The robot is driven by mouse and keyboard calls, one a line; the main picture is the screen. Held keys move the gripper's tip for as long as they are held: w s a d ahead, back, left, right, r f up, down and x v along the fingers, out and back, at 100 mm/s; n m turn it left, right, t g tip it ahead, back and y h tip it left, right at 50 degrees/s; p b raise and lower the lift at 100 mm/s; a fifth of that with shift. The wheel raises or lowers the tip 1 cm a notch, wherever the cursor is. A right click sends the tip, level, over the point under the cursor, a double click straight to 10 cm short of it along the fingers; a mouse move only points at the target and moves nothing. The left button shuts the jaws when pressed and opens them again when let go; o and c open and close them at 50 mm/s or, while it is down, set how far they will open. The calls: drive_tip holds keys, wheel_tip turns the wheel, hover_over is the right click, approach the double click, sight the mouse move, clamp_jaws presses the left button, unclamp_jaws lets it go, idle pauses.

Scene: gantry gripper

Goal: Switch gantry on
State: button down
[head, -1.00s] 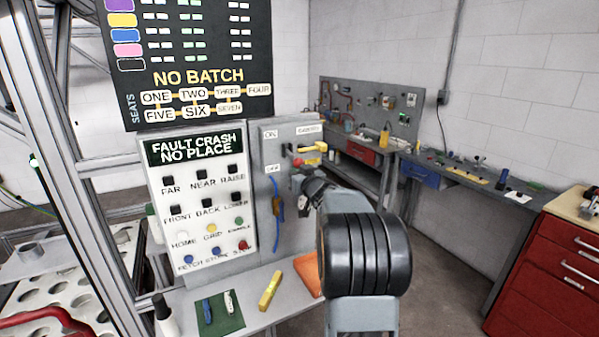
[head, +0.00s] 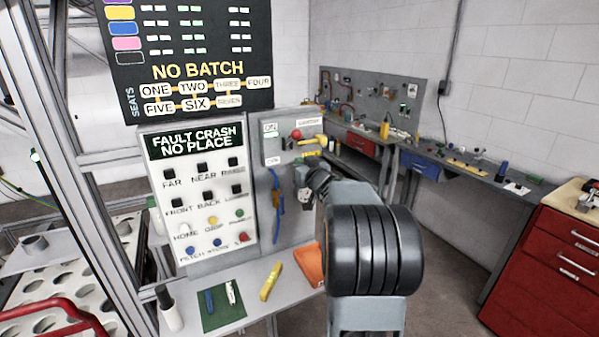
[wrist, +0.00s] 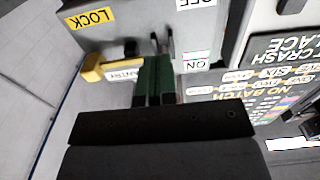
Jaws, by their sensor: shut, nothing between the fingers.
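The gantry switch box (head: 285,143) is a grey panel right of the button panel, with an ON label (head: 270,128) above and an OFF label (head: 273,160) below. Its red-knobbed lever (head: 296,135) stands raised, level with the ON label. In the wrist view, upside down, the ON label (wrist: 195,66) is beside my gripper (wrist: 155,60), which is shut and empty at the lever's bracket. The red knob does not show there. Whether the fingers touch the lever, I cannot tell. A yellow piece (head: 313,140) juts from the box beside the lever.
The button panel (head: 197,190) is to the left; its display reads "FAULT CRASH NO PLACE". A blue cable (head: 277,195) hangs below the switch. A green mat (head: 222,315), a yellow tool (head: 271,281) and an orange cloth (head: 309,265) lie on the bench below.

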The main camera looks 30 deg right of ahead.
drive_tip(key=s, duration=0.6)
drive_tip(key=shift+s+a, duration=0.25)
drive_tip(key=shift+a, duration=0.2)
idle(0.4)
